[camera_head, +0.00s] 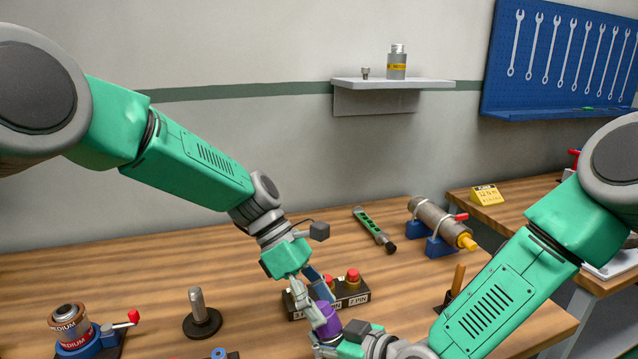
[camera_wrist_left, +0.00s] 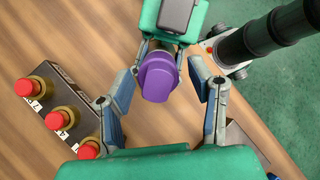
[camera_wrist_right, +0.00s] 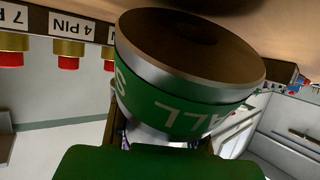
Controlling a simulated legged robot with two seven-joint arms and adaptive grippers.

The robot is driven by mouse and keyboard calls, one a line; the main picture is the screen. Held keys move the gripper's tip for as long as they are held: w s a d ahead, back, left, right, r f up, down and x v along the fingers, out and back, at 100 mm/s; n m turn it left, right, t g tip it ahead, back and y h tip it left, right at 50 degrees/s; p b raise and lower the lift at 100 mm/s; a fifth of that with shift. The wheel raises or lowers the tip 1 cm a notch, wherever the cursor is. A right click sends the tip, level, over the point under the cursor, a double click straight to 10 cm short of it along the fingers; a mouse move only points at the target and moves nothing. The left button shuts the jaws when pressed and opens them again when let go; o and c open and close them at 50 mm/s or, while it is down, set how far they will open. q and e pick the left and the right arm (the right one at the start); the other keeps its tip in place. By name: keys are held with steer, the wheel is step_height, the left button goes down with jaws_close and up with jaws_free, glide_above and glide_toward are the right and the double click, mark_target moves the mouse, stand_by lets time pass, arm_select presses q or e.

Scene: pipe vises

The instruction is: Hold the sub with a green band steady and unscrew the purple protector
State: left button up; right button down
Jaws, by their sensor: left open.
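The purple protector (camera_head: 326,319) sits on the end of a sub held by my right gripper (camera_head: 328,344). It also shows in the left wrist view (camera_wrist_left: 159,78), centred between the spread fingers of my left gripper (camera_wrist_left: 160,92), with gaps on both sides. In the head view, my left gripper (camera_head: 312,293) reaches down from above the protector. The sub with a green band (camera_wrist_right: 185,100) fills the right wrist view, its brown, holed end face toward the camera. My right gripper's fingers flank the sub; their contact is partly hidden behind it.
A block with red-capped gauges labelled by pin (camera_head: 352,290) stands just behind the grippers. A torque wrench (camera_head: 374,229) and a vise with a brown pipe (camera_head: 436,225) lie farther back.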

arm_select(q)
steer(key=m+g, duration=0.1)
steer(key=m, duration=0.4)
steer(key=shift+y, duration=0.3)
steer(key=m+y, duration=0.1)
steer(key=m, duration=0.4)
steer(key=shift+s+a, duration=0.1)
steer(key=shift+a, duration=0.05)
